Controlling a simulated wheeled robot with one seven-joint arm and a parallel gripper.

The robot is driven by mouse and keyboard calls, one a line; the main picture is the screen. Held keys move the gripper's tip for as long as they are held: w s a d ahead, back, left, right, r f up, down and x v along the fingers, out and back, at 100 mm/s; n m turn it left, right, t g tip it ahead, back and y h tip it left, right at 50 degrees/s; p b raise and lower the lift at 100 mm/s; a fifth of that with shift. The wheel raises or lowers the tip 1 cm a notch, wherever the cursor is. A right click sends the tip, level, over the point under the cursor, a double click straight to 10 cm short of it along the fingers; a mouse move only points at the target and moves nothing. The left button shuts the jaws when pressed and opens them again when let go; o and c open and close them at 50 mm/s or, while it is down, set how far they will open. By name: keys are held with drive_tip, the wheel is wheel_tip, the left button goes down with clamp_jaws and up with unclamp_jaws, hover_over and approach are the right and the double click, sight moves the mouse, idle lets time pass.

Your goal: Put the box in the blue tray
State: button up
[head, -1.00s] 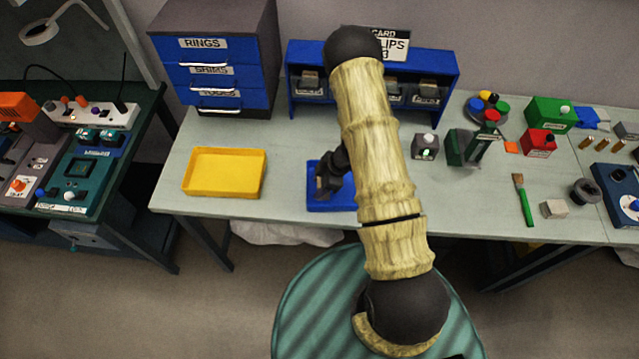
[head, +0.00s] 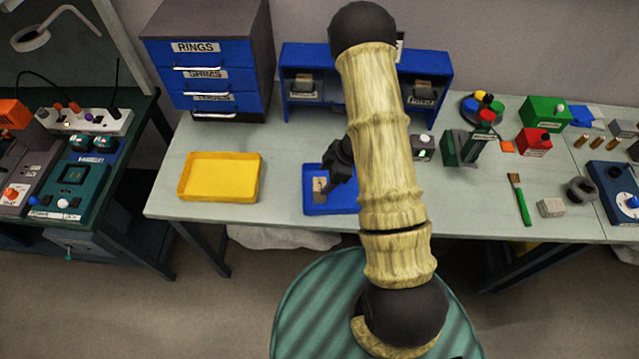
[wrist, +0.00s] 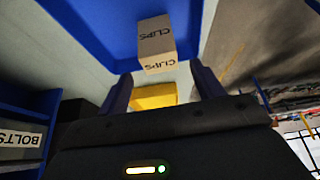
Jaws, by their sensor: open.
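The box (head: 319,187) is small and cardboard-coloured and sits inside the blue tray (head: 345,206), toward its left side. In the wrist view the box (wrist: 155,38) shows CLIPS labels on two faces, with the tray's blue floor (wrist: 95,25) around it. My gripper (head: 331,180) is at the tray, just right of and above the box. In the wrist view my gripper's fingers (wrist: 161,70) are spread apart with nothing between them, and the box is beyond their tips. My arm hides the right part of the tray in the head view.
A yellow tray (head: 220,178) stands to the left with clear table between. A blue shelf rack (head: 300,85) and a drawer cabinet (head: 210,65) stand behind. A green holder (head: 462,147), a red box (head: 534,142) and a brush (head: 519,200) are to the right.

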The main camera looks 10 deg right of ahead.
drive_tip(key=v, duration=0.5)
drive_tip(key=shift+r, duration=0.15)
wheel_tip(320, 180, up, 13)
drive_tip(key=w+d+m+t+h, duration=0.2)
drive_tip(key=m+t+h, duration=0.3)
drive_tip(key=m, duration=0.3)
drive_tip(key=s+a+r+m+g, duration=0.1)
drive_tip(key=s+a+r+m, duration=0.1)
drive_tip(key=s, duration=0.5)
drive_tip(key=s+a+r+m+g, duration=0.2)
drive_tip(key=s+r+m, duration=0.2)
drive_tip(key=s, duration=0.4)
drive_tip(key=shift+a+m, duration=0.2)
drive_tip(key=shift+m, duration=0.6)
drive_tip(key=shift+r, duration=0.1)
